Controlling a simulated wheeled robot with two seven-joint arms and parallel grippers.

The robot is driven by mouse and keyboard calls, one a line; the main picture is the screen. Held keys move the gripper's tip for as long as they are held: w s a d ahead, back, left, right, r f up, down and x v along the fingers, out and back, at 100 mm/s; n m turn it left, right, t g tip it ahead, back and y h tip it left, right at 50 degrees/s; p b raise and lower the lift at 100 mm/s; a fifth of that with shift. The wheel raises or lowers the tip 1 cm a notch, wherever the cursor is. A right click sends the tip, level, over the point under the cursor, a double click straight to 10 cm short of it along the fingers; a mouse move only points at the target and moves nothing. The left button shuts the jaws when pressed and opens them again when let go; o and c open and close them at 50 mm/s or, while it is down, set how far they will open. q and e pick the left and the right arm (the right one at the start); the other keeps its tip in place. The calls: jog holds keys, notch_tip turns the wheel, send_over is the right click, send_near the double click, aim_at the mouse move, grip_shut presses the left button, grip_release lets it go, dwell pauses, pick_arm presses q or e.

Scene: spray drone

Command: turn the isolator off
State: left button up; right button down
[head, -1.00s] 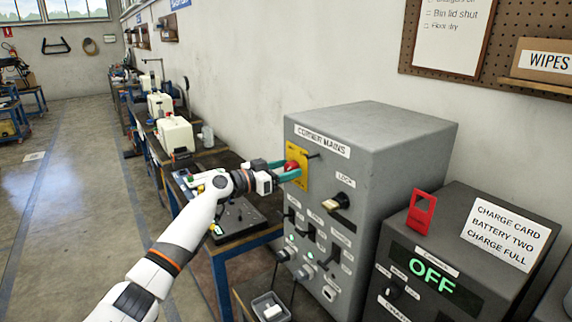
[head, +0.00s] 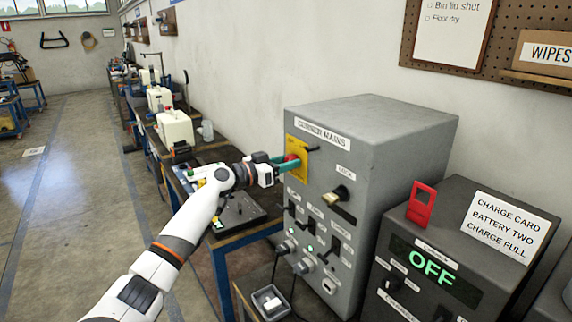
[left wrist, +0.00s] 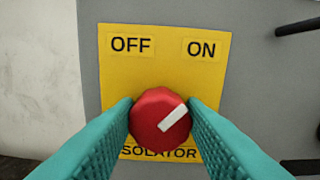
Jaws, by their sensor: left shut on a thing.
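The isolator is a red round knob (left wrist: 158,118) on a yellow plate (left wrist: 160,75) with OFF at upper left and ON at upper right. Its white pointer mark slants up and right, toward ON. In the head view the yellow plate (head: 297,150) is on the upper left of the grey CORNER MAINS cabinet front, and the red knob (head: 292,158) is partly covered by my gripper. My left gripper (left wrist: 160,122) is shut on the red knob, one teal finger on each side. My right gripper is in neither view.
The grey cabinet (head: 385,130) carries a lock knob (head: 341,192) and several switches below the isolator. A dark charger box (head: 490,270) with a green OFF display and a red tag (head: 421,205) stands at right. A workbench (head: 245,237) is behind my left arm.

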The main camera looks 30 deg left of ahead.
pick_arm(q)
jog(key=shift+a+f+n+p, duration=0.1)
jog(key=shift+n+p, duration=0.15)
jog(key=shift+n, duration=4.05)
jog(key=shift+a+f+n+p, duration=0.1)
jog(key=shift+n+p, duration=0.15)
jog(key=shift+n, duration=4.05)
jog(key=o, duration=1)
